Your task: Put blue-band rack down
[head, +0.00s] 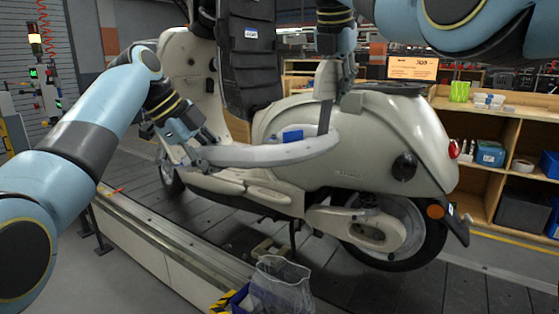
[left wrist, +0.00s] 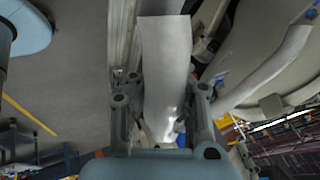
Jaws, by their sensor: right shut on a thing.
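The blue-band rack (head: 275,154) is a pale grey curved bar with an upright tube (head: 326,112), held in front of the scooter's side. A blue patch (head: 292,135) shows at its inner edge; I cannot tell if this is its band. My right gripper (head: 335,88) is shut on the upright tube from above. My left gripper (head: 195,150) is at the rack's left end. In the left wrist view, the pale bar (left wrist: 166,60) runs between the fingers of my left gripper (left wrist: 163,92), one on each side. Whether they press on it is unclear.
A cream scooter (head: 385,140) stands on the dark slat conveyor (head: 375,285). Wooden shelves (head: 480,190) with blue bins are behind on the right. A dark padded part (head: 248,65) hangs above the scooter.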

